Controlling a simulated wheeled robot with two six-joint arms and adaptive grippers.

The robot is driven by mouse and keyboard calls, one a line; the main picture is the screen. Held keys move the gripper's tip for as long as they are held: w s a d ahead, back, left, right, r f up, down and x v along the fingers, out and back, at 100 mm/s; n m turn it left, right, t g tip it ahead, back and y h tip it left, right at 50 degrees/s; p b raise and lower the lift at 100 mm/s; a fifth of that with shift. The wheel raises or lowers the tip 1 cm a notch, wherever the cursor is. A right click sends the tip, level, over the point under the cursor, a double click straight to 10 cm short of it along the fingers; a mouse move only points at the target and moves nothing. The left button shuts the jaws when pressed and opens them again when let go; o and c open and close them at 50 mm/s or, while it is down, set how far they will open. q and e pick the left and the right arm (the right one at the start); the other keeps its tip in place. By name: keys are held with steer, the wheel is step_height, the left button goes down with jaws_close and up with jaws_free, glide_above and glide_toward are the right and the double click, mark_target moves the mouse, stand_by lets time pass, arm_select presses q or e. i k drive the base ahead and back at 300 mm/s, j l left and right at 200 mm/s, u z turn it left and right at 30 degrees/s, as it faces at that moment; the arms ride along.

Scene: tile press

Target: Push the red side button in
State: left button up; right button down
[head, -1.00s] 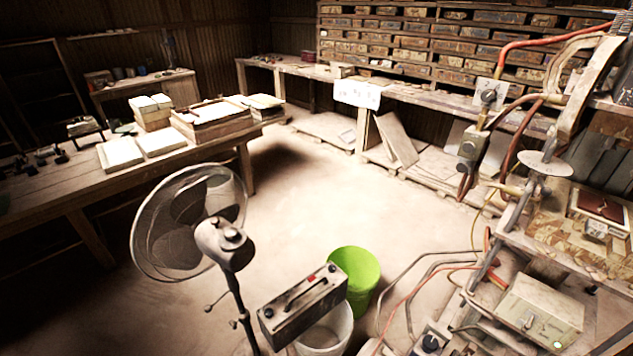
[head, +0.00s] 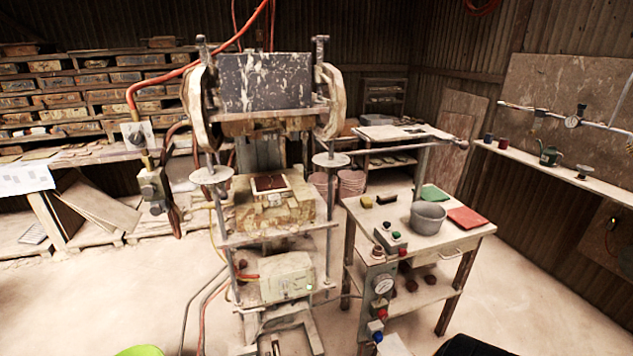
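The tile press (head: 268,200) stands left of centre, with a dark red tile (head: 269,183) on its bed under the raised upper block (head: 265,82). To its right is a worktable (head: 455,240). A small control box (head: 389,240) with coloured buttons sits on its near left corner. Below, on the table's side, are a pressure gauge (head: 383,285) and a red button (head: 382,313). More small red and blue knobs are close by; I cannot tell which one is the side button, or whether any is pushed in. Neither gripper is in view.
A grey pot (head: 428,215), a green cloth or pad (head: 434,193) and a red one (head: 467,218) lie on the worktable. A wall shelf (head: 555,163) runs along the right. A lime green bucket (head: 140,351) shows at the bottom edge. The floor left of the press is open.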

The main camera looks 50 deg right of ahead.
mark_target(402, 252)
steer(key=z, duration=2.05)
